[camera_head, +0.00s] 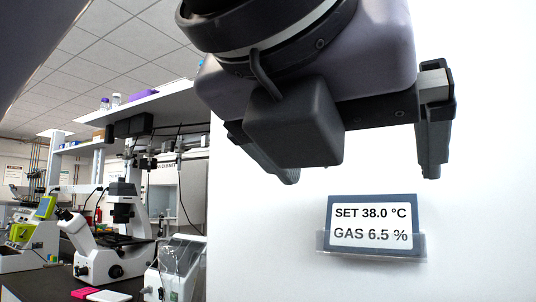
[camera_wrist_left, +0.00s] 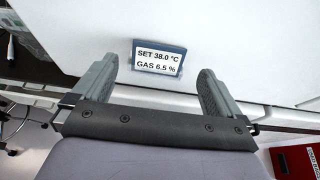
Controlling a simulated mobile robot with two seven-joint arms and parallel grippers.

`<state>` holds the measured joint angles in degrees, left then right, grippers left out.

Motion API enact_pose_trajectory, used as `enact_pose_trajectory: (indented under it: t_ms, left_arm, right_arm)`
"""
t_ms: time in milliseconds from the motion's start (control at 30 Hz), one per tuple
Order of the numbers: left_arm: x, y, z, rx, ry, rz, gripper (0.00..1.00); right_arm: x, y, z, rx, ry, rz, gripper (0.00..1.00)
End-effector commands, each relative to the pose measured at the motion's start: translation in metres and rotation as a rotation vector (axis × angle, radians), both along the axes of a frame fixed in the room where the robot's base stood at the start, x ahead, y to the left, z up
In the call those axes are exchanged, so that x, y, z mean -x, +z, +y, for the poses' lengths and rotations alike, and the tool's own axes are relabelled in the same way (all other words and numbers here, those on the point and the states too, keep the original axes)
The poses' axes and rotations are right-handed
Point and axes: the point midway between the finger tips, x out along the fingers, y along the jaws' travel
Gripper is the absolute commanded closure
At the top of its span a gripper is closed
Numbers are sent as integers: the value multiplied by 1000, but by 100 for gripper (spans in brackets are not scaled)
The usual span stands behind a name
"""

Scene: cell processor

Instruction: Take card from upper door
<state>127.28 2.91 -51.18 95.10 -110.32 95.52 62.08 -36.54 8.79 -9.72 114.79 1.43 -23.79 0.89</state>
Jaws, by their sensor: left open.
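The card (camera_head: 373,223) is a small dark-framed panel reading "SET 38.0 °C, GAS 6.5 %". It sits in a clear holder (camera_head: 372,246) on the white upper door (camera_head: 290,235). The card also shows in the left wrist view (camera_wrist_left: 159,57), ahead of and between the fingers. My left gripper (camera_head: 360,170) is open and empty, above the card in the head view and apart from it. In the left wrist view both fingers (camera_wrist_left: 156,80) are spread wide with nothing between them. My right gripper is not in view.
A microscope (camera_head: 108,250) and a clear-covered device (camera_head: 182,266) stand on the dark bench at left. A shelf (camera_head: 150,108) with bottles is above them. A red box (camera_wrist_left: 297,161) is at lower right in the wrist view. The door face around the card is clear.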

Motion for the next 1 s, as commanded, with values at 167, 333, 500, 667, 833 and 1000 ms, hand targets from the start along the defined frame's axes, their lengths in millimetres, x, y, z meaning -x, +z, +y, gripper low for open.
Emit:
enact_pose_trajectory:
  t_ms: [167, 333, 500, 667, 833, 1000]
  left_arm:
    - [-17, -8, -11, -1, 0, 5, 0]
    - [-36, -17, -25, -2, -1, 4, 0]
    - [-49, -24, -33, -1, -2, 3, 0]
    - [-53, -26, -36, 0, -2, 1, 0]
    - [-53, -27, -36, 0, -3, 1, 0]
    - [-53, -27, -36, 0, -3, 1, 39]
  right_arm:
    - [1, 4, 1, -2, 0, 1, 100]
    - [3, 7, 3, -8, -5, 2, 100]
    - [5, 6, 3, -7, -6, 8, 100]
    - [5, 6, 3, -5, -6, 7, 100]
    - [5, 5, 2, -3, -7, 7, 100]
    - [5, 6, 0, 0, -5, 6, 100]
